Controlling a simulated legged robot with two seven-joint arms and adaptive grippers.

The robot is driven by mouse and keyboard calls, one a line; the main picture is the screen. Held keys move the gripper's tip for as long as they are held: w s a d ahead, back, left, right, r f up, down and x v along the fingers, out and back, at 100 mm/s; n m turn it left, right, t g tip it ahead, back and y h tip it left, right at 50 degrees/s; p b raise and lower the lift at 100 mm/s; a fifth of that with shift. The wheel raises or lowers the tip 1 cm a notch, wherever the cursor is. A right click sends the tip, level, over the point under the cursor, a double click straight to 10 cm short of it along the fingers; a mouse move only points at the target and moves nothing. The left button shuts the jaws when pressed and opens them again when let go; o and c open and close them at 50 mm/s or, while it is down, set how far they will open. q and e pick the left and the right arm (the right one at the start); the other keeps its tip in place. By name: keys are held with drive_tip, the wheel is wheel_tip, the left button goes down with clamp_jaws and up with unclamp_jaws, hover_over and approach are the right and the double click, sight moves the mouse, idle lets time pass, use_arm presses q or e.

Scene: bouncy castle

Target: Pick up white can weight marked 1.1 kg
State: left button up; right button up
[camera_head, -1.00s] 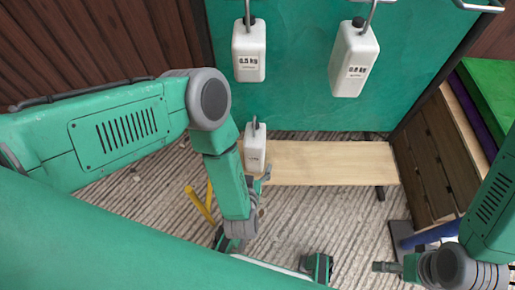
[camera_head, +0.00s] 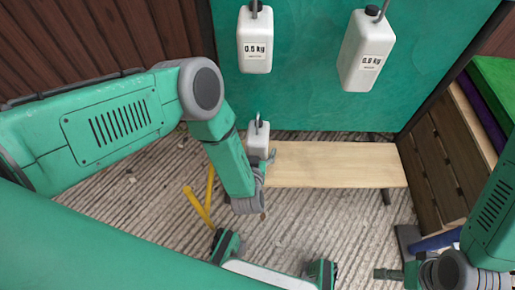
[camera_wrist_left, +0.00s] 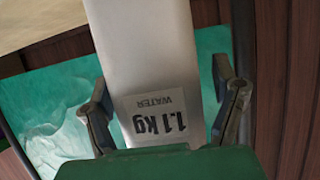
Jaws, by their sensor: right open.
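The white can weight marked 1.1 kg (camera_head: 258,138) shows in the head view by the left end of the wooden bench, a metal hook at its top. Its label is readable, upside down, in the left wrist view (camera_wrist_left: 155,112). My left gripper (camera_wrist_left: 162,78) is open there, one finger on each side of the can, with a visible gap on the right. In the head view my left gripper (camera_head: 264,166) is at the can's lower part and partly hides it. My right gripper (camera_head: 386,272) is open at the lower right, away from the can.
Two other white cans, marked 0.5 kg (camera_head: 254,42) and apparently 0.8 kg (camera_head: 366,50), hang before the green panel (camera_head: 310,100). The wooden bench (camera_head: 335,165) is bare. Yellow bars (camera_head: 198,206) stand on the ridged floor. Wooden steps (camera_head: 445,150) stand at the right.

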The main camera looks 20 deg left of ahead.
use_arm(q)
drive_tip(key=c, duration=1.3)
drive_tip(key=shift+d+r, duration=0.1)
drive_tip(key=c, duration=0.3)
drive_tip(key=shift+d, duration=0.1)
